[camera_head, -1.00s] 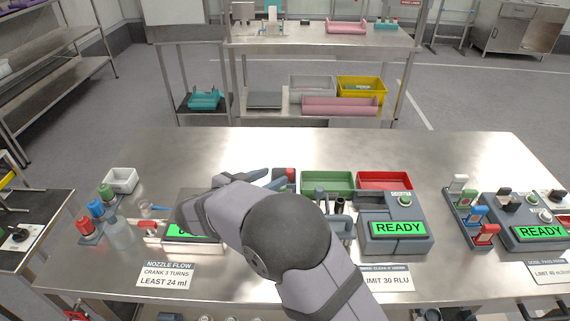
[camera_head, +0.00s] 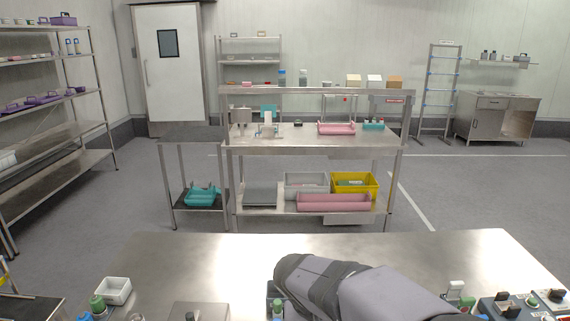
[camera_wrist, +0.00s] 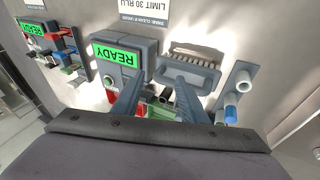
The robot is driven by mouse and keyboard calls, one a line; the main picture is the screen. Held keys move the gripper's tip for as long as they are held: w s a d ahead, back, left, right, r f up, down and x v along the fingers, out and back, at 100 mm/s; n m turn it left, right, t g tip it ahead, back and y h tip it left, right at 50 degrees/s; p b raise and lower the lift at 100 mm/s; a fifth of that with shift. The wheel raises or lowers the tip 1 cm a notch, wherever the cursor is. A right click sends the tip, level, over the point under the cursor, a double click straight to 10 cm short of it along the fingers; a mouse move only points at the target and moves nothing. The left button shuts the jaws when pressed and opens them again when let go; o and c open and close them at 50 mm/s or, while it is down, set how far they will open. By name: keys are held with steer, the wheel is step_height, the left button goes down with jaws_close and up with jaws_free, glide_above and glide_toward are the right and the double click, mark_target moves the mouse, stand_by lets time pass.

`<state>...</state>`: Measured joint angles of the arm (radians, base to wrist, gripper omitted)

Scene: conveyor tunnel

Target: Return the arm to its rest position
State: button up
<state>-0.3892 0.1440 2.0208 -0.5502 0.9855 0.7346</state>
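My arm (camera_head: 350,288) crosses the lower right of the head view, above the steel table. Its gripper is not clearly visible there. In the wrist view my gripper (camera_wrist: 158,88) shows two blue-grey fingers spread apart, with no object seen held between them. Beyond the fingers stands a grey box with a green READY screen (camera_wrist: 118,55). A grey toothed holder (camera_wrist: 190,72) lies to the right of that box. The fingers hide part of the things behind them.
The steel table (camera_head: 200,255) has a clear back part. A white bin (camera_head: 115,290) stands at its left, and a switch box (camera_head: 512,304) at its right. A steel shelf bench (camera_head: 300,147) stands beyond the table.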

steer(key=s+d+f+g+y, duration=0.1)
steer(key=s+f+y, duration=0.1)
steer(key=s+f, duration=0.3)
steer(key=s+d+f+g+y+b, duration=0.1)
steer(key=s+f, duration=0.3)
steer(key=s, duration=0.6)
steer(key=shift+s+d+f+g+y, duration=0.3)
steer(key=shift+s+d+f+y, duration=0.1)
steer(key=shift+d+y, duration=0.4)
